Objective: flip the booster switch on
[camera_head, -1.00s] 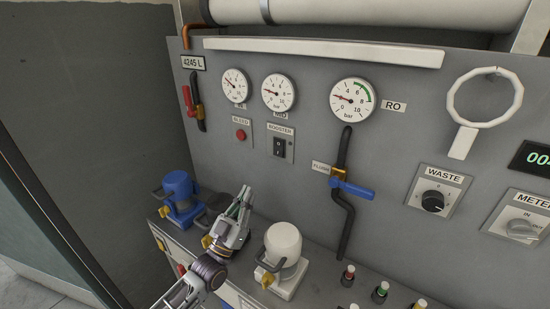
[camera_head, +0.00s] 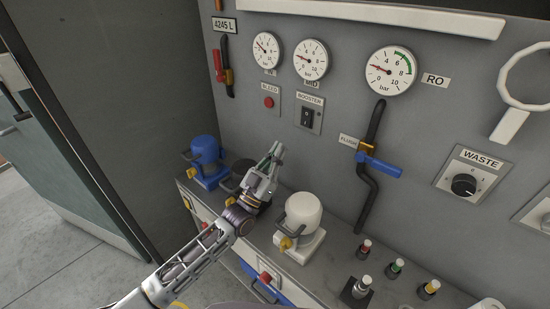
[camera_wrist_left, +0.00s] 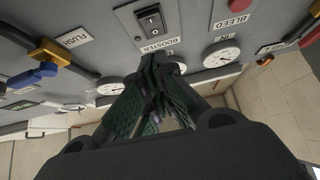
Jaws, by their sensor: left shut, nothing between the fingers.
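The booster switch (camera_head: 308,117) is a black rocker on a light plate under the BOOSTER label, on the grey panel below the middle gauge. It also shows in the left wrist view (camera_wrist_left: 151,22), upside down, beyond my fingertips. My left gripper (camera_head: 276,150) is shut and empty. It is below and to the left of the switch in the head view, apart from it. In the left wrist view its green-padded fingers (camera_wrist_left: 156,65) meet at the tips. Which way the rocker is set is too small to tell. My right gripper is not in view.
A red BLEED button (camera_head: 268,102) is left of the switch. A blue-handled FLUSH valve (camera_head: 379,166) is to the right. A white-capped pump (camera_head: 304,212) and a blue one (camera_head: 206,155) stand on the ledge near my gripper. Gauges sit above.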

